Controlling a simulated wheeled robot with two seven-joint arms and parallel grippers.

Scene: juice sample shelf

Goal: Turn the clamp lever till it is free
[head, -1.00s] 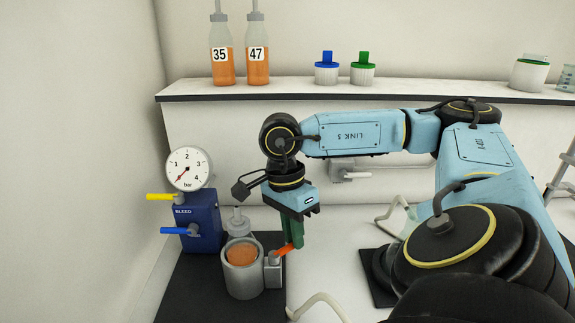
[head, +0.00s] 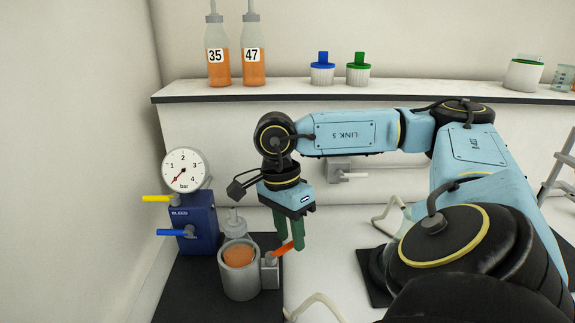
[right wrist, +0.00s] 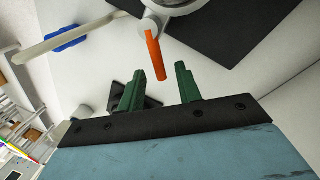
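The clamp lever (head: 282,249) is a short orange bar. It slants up to the right from a grey clamp block on the side of a grey cylindrical pot (head: 239,283). My right gripper (head: 290,246) points down at the lever's free end, its two green fingers apart. In the right wrist view the orange lever (right wrist: 155,54) reaches into the gap between the open fingertips (right wrist: 160,70), with space on both sides. I cannot tell its depth relative to the fingers. Nothing is gripped. My left gripper is not in view.
A blue bleed block (head: 194,221) with yellow and blue handles and a pressure gauge (head: 185,171) stands left of the pot. A dark mat (head: 183,290) lies beneath. The shelf (head: 420,93) behind holds bottles 35 and 47 and several lidded containers.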

